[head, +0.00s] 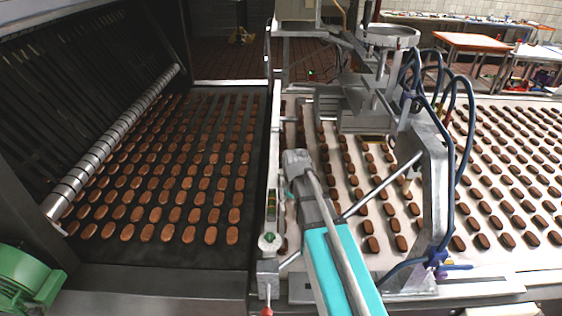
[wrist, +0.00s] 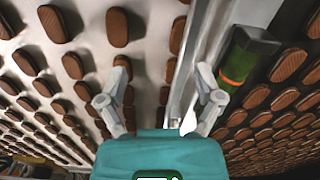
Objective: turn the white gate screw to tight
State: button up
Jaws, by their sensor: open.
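My gripper (wrist: 163,70) is open in the wrist view, its two grey fingers spread with nothing held between them. A small white tapered piece (wrist: 188,121) shows beside the inner side of the right finger. It may be the white gate screw, but I cannot tell for sure, nor whether the finger touches it. A dark green cylinder with an orange ring (wrist: 240,62) lies just beyond the right fingertip. In the head view my teal arm reaches up along the rail between the belts, and the fingertips are not clear there.
A dark belt (head: 255,103) with rows of brown biscuits lies left of the metal rail, a pale belt with more biscuits right of it. A round-dialled fitting (head: 270,242) sits on the rail. A metal machine frame with blue hoses (head: 437,190) stands close right of my arm.

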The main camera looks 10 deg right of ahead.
jog(key=w+r+p, duration=0.5)
jog(key=w+r, duration=0.1)
jog(key=w, duration=0.4)
jog(key=w+r+m+p, duration=0.1)
jog(key=w+r+p, duration=0.5)
jog(key=w, duration=0.4)
jog(key=shift+w+r, duration=0.25)
jog(key=shift+w, duration=0.05)
jog(key=shift+f, duration=0.2)
notch_tip(320, 180, down, 13)
jog(key=b, duration=1.3)
jog(key=shift+f+b, duration=0.15)
jog(key=shift+b, duration=0.25)
